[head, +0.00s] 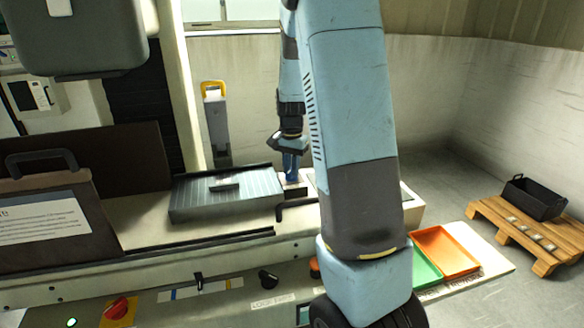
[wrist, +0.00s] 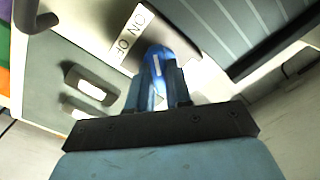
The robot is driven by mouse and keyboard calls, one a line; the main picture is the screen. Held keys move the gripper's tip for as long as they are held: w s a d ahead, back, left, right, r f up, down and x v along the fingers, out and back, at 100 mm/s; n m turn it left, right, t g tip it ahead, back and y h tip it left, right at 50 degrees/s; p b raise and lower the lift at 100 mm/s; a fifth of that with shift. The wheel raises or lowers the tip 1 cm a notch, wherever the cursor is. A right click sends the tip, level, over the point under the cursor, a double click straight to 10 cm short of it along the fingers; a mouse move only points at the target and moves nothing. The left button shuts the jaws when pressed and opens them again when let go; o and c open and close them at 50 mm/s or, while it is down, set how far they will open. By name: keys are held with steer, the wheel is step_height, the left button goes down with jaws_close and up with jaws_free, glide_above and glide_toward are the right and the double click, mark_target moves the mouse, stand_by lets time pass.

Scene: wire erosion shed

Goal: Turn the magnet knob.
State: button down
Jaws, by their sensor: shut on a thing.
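The magnet knob (wrist: 156,55) is blue with a white line on top, beside a white ON/OFF label (wrist: 132,32) in the wrist view. My gripper (wrist: 158,88) is shut on the knob, one finger on each side, hiding part of it. In the head view my gripper (head: 291,172) points down at a low block just right of the ribbed grey plate (head: 190,197). The knob is too small and too covered there to make out clearly.
A dark bar (head: 224,187) lies on the ribbed plate. A dark bent handle (head: 292,206) stands in front of my gripper. A brown panel (head: 50,225) is at left. An orange tray (head: 446,251) and a pallet (head: 500,222) with a black bin (head: 536,197) are at right.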

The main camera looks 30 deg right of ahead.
steer(key=shift+m, duration=0.5)
steer(key=c, duration=1)
jaws_free()
steer(key=shift+c, duration=0.2)
steer(key=shift+r, duration=0.1)
step_height(320, 180, up, 14)
steer(key=shift+f, duration=0.2)
